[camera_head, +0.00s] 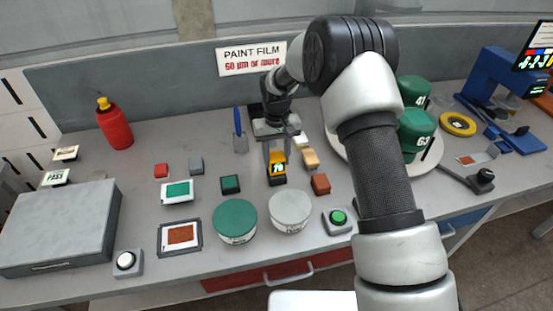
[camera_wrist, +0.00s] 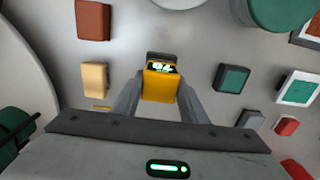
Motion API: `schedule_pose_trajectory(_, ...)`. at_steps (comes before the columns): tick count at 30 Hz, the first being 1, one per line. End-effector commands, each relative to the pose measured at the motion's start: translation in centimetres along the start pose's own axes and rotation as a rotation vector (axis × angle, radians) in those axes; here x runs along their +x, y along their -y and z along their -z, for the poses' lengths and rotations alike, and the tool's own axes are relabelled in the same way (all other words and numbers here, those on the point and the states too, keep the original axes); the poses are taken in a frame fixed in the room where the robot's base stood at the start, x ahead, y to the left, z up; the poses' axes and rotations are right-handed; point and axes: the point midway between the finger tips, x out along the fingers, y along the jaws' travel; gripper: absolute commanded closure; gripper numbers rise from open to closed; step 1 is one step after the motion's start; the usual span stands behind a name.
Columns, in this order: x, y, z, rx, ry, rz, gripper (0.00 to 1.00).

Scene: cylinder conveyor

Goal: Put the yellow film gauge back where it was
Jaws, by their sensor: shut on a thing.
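The yellow film gauge (camera_head: 278,167) is a small yellow block with a dark base and a small lit display. In the head view it is at the middle of the bench, below my gripper (camera_head: 276,150). In the wrist view the gauge (camera_wrist: 160,86) sits between the two fingers of my gripper (camera_wrist: 158,98), which are shut on it. Its display shows digits that I cannot read surely. I cannot tell whether its base touches the bench or is slightly above it.
Close by are a green block (camera_head: 230,184), a red-brown block (camera_head: 320,184) and a tan block (camera_head: 310,159). A green-lidded tin (camera_head: 235,220) and a grey-lidded tin (camera_head: 290,209) stand in front. A round tray (camera_head: 432,160) holds green tins (camera_head: 415,130) at right.

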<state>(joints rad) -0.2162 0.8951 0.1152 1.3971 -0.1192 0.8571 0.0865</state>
Motion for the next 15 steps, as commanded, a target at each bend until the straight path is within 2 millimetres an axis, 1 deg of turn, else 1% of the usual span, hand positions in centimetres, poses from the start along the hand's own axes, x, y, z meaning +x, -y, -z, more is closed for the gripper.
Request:
schedule_pose_trajectory(2, 0.74, 0.01, 0.02, 0.000, -0.001, 0.000, 0.79)
schedule_pose_trajectory(8, 0.77, 0.01, 0.06, 0.000, -0.002, 0.000, 0.79)
schedule_pose_trajectory(12, 1.22, 0.01, 0.05, 0.000, -0.002, 0.000, 0.79)
schedule_pose_trajectory(13, 1.20, 0.01, 0.04, 0.000, -0.002, 0.000, 0.59)
schedule_pose_trajectory(15, 1.08, 0.01, 0.04, 0.000, -0.002, 0.000, 0.48)
